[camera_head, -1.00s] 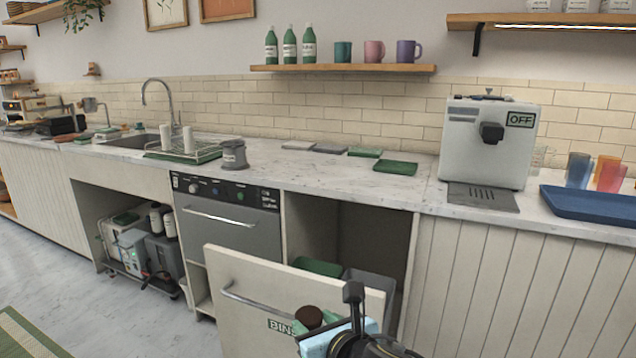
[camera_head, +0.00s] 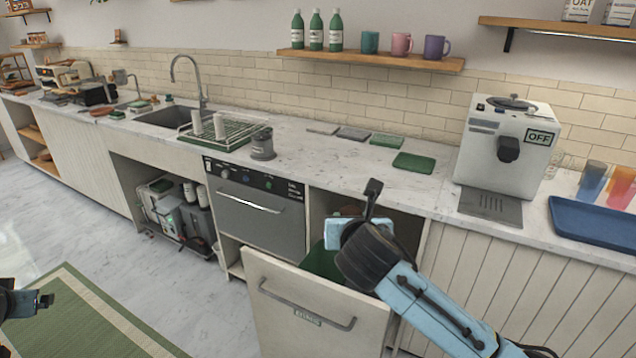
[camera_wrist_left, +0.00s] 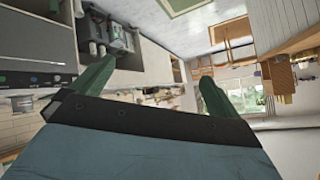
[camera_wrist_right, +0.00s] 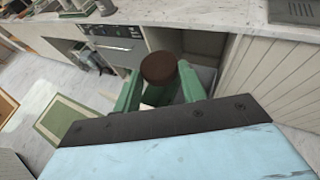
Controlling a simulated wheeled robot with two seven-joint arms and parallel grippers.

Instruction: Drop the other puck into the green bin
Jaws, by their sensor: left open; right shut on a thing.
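The puck (camera_wrist_right: 158,68) is a dark brown round disc, held between the green fingertips of my right gripper (camera_wrist_right: 160,85). In the head view, my right gripper is over the pulled-out bin drawer, and my arm hides most of the puck. The green bin (camera_head: 322,263) is inside that drawer, just behind the drawer front, below my right gripper; its interior is mostly hidden. My left gripper (camera_wrist_left: 157,88) is open and empty, its green fingers apart; in the head view part of it shows at the left edge, away from the counter.
The drawer front (camera_head: 310,310) with its metal handle stands out from the cabinet. The marble counter (camera_head: 380,180) above carries a grey container (camera_head: 262,145), a dish rack (camera_head: 215,133), a coffee machine (camera_head: 507,148) and a blue tray (camera_head: 595,230). The floor at left is open.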

